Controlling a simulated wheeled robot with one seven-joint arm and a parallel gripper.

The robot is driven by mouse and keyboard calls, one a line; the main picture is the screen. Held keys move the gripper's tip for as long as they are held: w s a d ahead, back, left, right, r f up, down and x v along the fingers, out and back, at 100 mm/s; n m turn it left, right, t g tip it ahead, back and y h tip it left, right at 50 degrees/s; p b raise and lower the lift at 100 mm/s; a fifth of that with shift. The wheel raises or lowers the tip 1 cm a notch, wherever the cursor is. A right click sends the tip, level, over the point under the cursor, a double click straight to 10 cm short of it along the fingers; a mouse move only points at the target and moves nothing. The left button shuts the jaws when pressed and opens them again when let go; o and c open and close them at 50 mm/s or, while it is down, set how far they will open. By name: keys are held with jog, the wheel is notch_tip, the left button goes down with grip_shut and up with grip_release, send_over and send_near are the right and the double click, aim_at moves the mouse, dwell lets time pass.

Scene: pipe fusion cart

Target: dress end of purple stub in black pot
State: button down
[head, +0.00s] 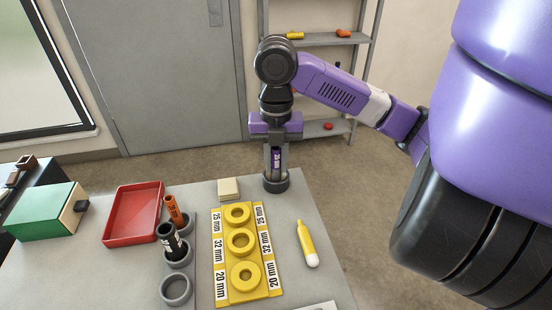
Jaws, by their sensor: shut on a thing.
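My gripper (276,160) points straight down at the far edge of the table. It is shut on the purple stub (277,157), which stands upright between the fingers with a pale label on it. The black pot (275,186) is a short round dark cup on the table right below the gripper. The fingertips and the stub's lower end reach down to the pot's mouth. The stub's lower end is hidden, so I cannot tell how deep it sits.
A cream block (229,189) stands just left of the pot. A yellow board (244,280) with rings and size labels lies nearer. Grey holders (176,290) bear black and orange (173,209) stubs. A red tray (133,214) is left; a yellow-white bottle (307,243) lies right.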

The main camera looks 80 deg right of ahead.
aim_at(276, 148)
jog(key=shift+m+p, duration=1)
jog(key=shift+m, duration=1.2)
jog(key=shift+r+p, duration=2.6)
jog(key=shift+r, duration=0.45)
